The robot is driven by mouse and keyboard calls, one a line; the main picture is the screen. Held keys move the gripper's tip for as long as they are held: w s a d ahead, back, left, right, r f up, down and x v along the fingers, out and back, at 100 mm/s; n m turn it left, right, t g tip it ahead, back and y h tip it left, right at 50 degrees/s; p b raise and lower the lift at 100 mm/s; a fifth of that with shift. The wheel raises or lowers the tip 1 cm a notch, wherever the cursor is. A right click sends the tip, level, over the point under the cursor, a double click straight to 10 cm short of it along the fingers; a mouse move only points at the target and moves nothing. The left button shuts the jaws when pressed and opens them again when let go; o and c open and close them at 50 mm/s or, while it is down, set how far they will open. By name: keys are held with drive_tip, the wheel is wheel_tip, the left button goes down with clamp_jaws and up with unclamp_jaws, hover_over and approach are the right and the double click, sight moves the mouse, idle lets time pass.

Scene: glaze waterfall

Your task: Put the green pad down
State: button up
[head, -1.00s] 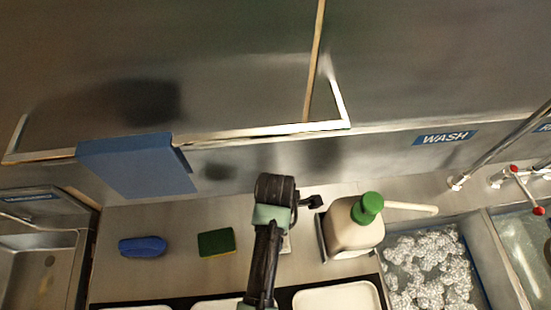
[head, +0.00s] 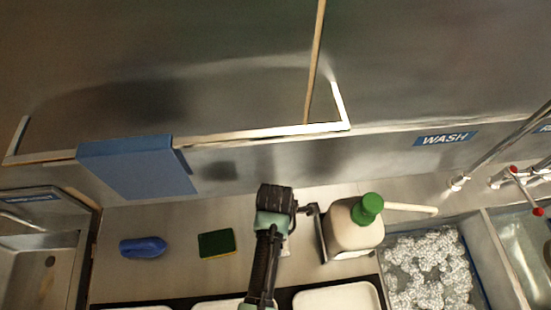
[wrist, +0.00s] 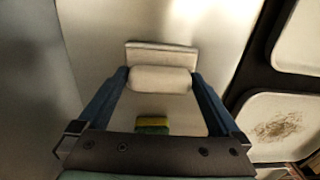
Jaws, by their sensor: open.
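The green pad (head: 216,243) lies flat on the steel counter, left of my arm in the head view, with a yellow edge showing. It also shows small in the wrist view (wrist: 152,126), beyond the bar of my gripper and between its fingers. My gripper (head: 313,208) is above the counter, to the right of the pad and close to the jug. In the wrist view its fingers (wrist: 160,75) are spread apart. A pale rounded block (wrist: 160,80) shows between the fingertips; I cannot tell whether they touch it. The pad is apart from the gripper.
A cream jug with a green cap (head: 352,225) stands just right of my gripper. A blue sponge-like object (head: 143,247) lies left of the pad. White trays (head: 337,297) line the front. A sink of suds (head: 435,265) is at right. Counter around the pad is clear.

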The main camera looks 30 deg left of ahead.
wheel_tip(320, 180, up, 12)
drive_tip(key=shift+r+b, duration=0.15)
drive_tip(key=shift+b, duration=0.3)
idle(0.5)
